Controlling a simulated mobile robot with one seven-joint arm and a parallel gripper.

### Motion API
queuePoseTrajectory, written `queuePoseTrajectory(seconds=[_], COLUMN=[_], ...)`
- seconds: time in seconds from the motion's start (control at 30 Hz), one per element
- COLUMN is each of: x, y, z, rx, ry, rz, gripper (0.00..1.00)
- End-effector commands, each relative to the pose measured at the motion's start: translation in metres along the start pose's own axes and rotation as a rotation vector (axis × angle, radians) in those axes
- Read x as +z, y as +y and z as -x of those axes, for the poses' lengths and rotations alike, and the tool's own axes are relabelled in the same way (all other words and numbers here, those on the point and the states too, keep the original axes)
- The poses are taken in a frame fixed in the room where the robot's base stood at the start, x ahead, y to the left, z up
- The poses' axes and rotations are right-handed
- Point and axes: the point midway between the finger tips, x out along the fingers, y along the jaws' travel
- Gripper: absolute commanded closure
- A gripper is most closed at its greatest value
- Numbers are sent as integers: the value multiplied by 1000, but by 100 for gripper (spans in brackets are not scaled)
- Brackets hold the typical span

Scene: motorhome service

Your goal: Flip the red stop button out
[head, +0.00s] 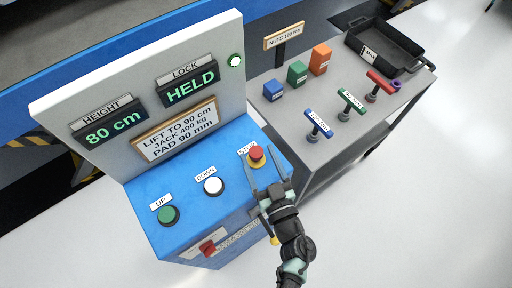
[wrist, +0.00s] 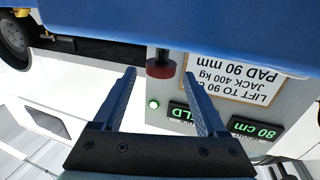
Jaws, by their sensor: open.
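The red stop button (head: 257,154) sits on a yellow base at the right end of the blue console top (head: 236,139), beside a small label. In the wrist view the red button (wrist: 160,68) shows from the side, below the blue surface in that upside-down picture. My gripper (head: 260,164) is open, with one finger on each side of the button; its fingertips also show in the wrist view (wrist: 159,76). The button lies between the tips, with gaps visible on both sides in the wrist view. I cannot tell whether a finger touches it.
A white DOWN button (head: 213,186) and a green UP button (head: 168,215) stand to the left. A sign panel (head: 130,127) rises behind, reading 90 cm lift, 80 cm height and HELD. A grey bench (head: 311,150) with T-handles, blocks and a black tray (head: 384,47) stands right.

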Motion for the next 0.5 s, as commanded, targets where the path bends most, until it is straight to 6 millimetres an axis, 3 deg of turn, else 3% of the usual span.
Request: queuePoseTrajectory(seconds=[0.3,0.5], x=[2,1], y=[0,0], z=[71,94], rx=[0,0], ry=[-2,0], rz=[1,0], gripper=[26,26])
